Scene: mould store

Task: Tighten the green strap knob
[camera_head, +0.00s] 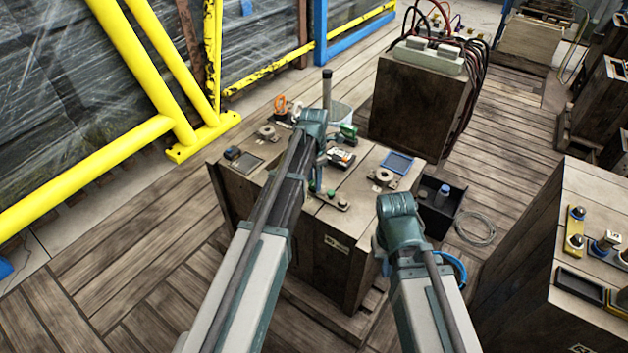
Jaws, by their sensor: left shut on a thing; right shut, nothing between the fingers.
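A narrow strap plate (343,205) lies on top of the middle wooden crate (355,220), towards its front edge. A small green knob (331,193) stands on it. My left gripper (314,180) reaches down over the plate's left end. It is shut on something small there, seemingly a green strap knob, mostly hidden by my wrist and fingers. My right gripper (384,266) points down beside the crate's front right side, shut and empty. Its fingers are largely hidden behind my wrist.
On the crate are a green tool (348,132), an orange clamp (281,104), a blue tray (397,163) and a round metal fitting (382,176). A black bin (440,205) and a coiled cable (475,228) are to the right. Yellow rails (90,175) stand left.

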